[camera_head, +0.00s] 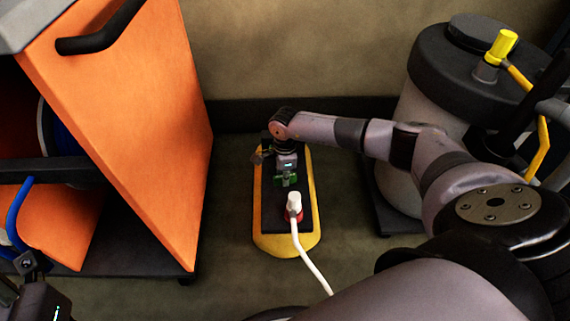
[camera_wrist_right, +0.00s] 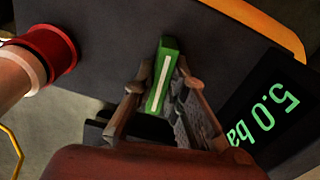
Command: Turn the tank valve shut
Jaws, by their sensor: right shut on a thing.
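The tank valve's green handle (camera_wrist_right: 162,78) has a white stripe and sits between the fingers of my right gripper (camera_wrist_right: 165,95) in the right wrist view. My right gripper is shut on this handle. In the head view, the right gripper (camera_head: 287,178) is over the black top of a yellow-rimmed unit (camera_head: 307,228) on the floor, with green showing at its fingers. A lit display (camera_wrist_right: 265,110) beside the handle reads "5.0 ba", its end cut off. My left gripper (camera_head: 28,263) shows dark at the lower left; its fingers are unclear.
A red collar (camera_head: 293,214) with a white hose (camera_head: 309,262) stands on the unit, close in front of the gripper. A tall orange panel (camera_head: 150,130) stands left. A grey drum (camera_head: 400,165) with a black lid stands right.

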